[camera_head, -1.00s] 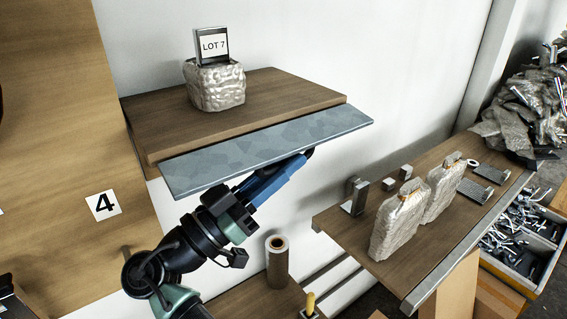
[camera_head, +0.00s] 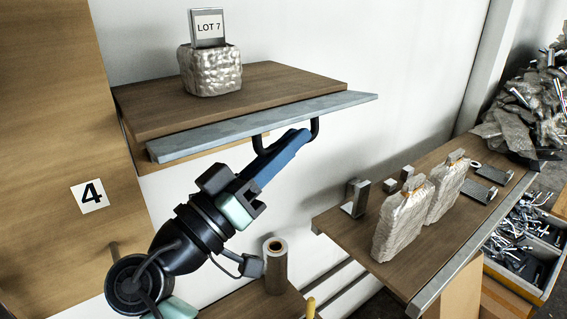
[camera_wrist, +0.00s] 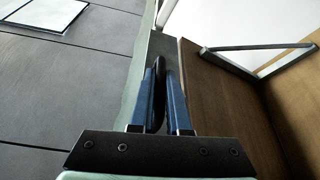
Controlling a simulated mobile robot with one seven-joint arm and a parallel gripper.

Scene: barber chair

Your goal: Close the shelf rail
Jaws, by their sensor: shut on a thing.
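The shelf rail (camera_head: 260,126) is a long grey metal bar along the front edge of the upper wooden shelf (camera_head: 160,107). In the head view it shows as a narrow strip, tilted, with a black handle (camera_head: 316,128) hanging below it. My gripper (camera_head: 295,138) comes up from below, with its blue fingers at the handle. In the wrist view the fingers (camera_wrist: 160,95) are closed around the dark handle bar, and the grey rail (camera_wrist: 163,48) lies behind it. Part of the handle is hidden by the fingers.
A wrapped block with a LOT 7 sign (camera_head: 210,70) stands on the upper shelf. A lower shelf (camera_head: 345,235) at the right holds two wrapped blocks (camera_head: 402,220) and small metal parts. A brown roll (camera_head: 275,268) stands below my arm.

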